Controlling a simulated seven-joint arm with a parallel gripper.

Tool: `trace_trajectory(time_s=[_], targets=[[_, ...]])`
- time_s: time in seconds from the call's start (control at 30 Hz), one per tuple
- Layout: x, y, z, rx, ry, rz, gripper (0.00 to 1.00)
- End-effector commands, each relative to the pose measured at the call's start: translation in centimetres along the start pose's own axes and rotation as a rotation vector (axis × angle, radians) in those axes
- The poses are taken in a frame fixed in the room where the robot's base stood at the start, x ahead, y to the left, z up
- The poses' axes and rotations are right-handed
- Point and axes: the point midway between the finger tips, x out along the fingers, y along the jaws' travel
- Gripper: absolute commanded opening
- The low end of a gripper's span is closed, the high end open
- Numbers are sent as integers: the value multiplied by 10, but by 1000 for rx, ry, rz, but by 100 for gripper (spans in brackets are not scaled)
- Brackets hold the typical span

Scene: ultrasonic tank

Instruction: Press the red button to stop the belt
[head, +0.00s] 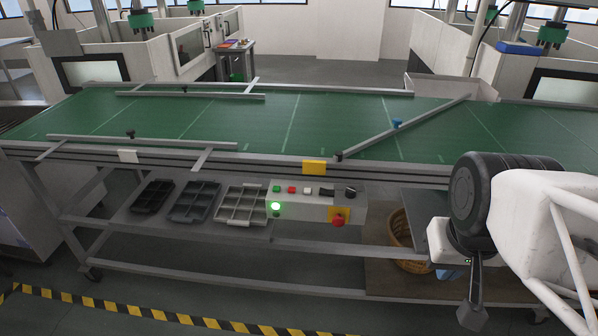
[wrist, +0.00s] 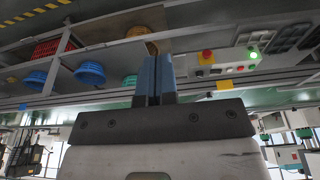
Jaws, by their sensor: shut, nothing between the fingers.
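A control box (head: 322,208) is fixed to the front of the belt frame, with a row of buttons on top. A small flat red button (head: 291,190) sits beside a green button (head: 277,189). A larger red mushroom button (head: 338,219) stands on a yellow plate on the front face. Below the green button a green lamp (head: 276,208) is lit. The wrist view shows the box upside down, with the mushroom button (wrist: 207,56) and small red button (wrist: 239,68). My gripper (head: 472,318) is shut and empty, low to the right of the box, touching nothing visible.
The green belt (head: 250,118) runs above the box with metal guide rails. Trays (head: 195,201) lie on the shelf left of the box. A wicker basket (head: 402,240) is on the lower shelf. The wrist view shows blue bowls (wrist: 90,74) and a red basket (wrist: 47,48).

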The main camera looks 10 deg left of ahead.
Motion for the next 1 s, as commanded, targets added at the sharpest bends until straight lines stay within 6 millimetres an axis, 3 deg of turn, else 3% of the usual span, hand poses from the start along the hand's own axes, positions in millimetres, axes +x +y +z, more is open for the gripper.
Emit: trace_trajectory(time_s=[0.37,1.0], targets=[[1,-2,-22,-63,-20,29,0],[14,-24,-125,-364,-96,171,0]])
